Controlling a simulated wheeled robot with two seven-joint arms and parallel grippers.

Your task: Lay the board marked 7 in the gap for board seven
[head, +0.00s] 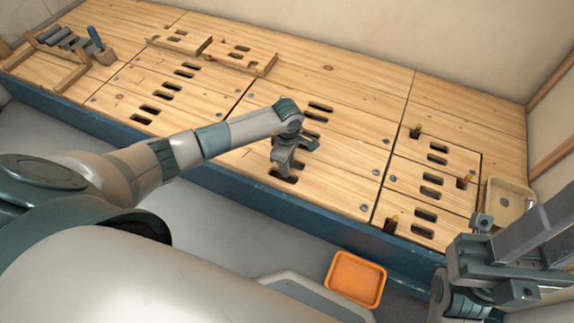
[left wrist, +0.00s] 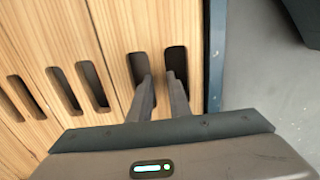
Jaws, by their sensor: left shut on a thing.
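My left gripper (head: 284,166) is at the front board (head: 335,186) of the middle group of deck boards. In the left wrist view its fingertips (left wrist: 161,78) enter the two slots of that board (left wrist: 120,30), shut on the strip between them. The board looks flat and level with its neighbours. I cannot read a 7 on any board, and no open gap shows clearly. My right gripper (head: 488,268) is at the lower right, away from the boards; its jaws are not clear.
A rack with grey cylinders (head: 62,40) and a blue-handled tool (head: 95,38) stand back left. A beige tray (head: 507,203) is at right; an orange bin (head: 355,278) is below the front edge.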

